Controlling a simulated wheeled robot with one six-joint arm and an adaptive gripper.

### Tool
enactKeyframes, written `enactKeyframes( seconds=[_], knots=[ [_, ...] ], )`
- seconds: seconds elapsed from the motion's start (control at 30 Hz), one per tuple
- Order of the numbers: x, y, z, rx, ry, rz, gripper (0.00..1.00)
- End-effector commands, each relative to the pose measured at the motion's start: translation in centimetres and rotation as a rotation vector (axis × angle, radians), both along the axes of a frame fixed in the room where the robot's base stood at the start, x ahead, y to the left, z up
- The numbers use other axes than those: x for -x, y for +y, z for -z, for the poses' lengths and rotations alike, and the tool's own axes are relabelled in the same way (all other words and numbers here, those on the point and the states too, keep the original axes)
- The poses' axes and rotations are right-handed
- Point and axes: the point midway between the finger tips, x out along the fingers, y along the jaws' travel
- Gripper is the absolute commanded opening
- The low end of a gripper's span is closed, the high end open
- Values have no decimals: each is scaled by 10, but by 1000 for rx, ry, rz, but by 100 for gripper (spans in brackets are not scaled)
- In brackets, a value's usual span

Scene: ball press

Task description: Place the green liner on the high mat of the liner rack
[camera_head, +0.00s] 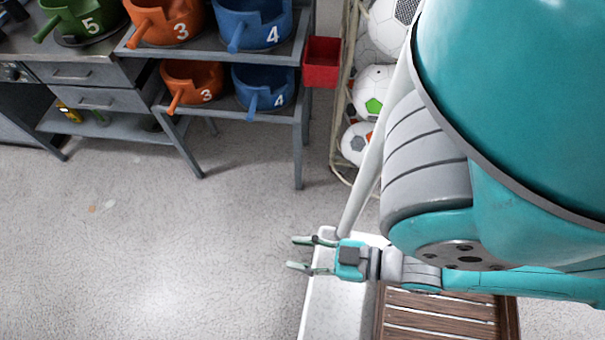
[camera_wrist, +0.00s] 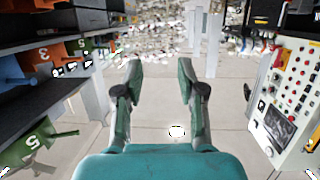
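A green liner (camera_head: 85,18) marked 5, with a handle at its left, stands at the top left of the head view on a grey workbench. The liner rack (camera_head: 298,95) has two visible levels, each with an orange liner (camera_head: 168,20) marked 3 and a blue liner (camera_head: 252,24) marked 4. I cannot make out a free high mat. Green liner parts marked 5 (camera_wrist: 42,143) also show at the left of the wrist view. My gripper (camera_head: 297,254) is open and empty, well below and right of the rack in the picture; its two spread fingers (camera_wrist: 160,75) hold nothing.
A red bin (camera_head: 321,62) hangs at the rack's right side. A tall ball cage (camera_head: 338,150) with footballs (camera_head: 376,90) stands beside it. A control panel (camera_wrist: 287,100) is at the right in the wrist view. The floor (camera_head: 130,250) at left is clear.

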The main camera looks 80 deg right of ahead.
Motion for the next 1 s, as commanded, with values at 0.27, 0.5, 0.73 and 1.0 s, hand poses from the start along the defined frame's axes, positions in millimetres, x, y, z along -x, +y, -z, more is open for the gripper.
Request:
enactKeyframes(
  seconds=[0.27, 0.5, 0.73, 1.0],
  knots=[
    [1, 0, -1, -14, -1, 4, 0],
    [-40, -3, 9, -60, -12, 35, 0],
    [-108, -22, 16, -135, -25, 133, 0],
    [-186, -66, 2, -229, -79, 314, 0]
  ],
)
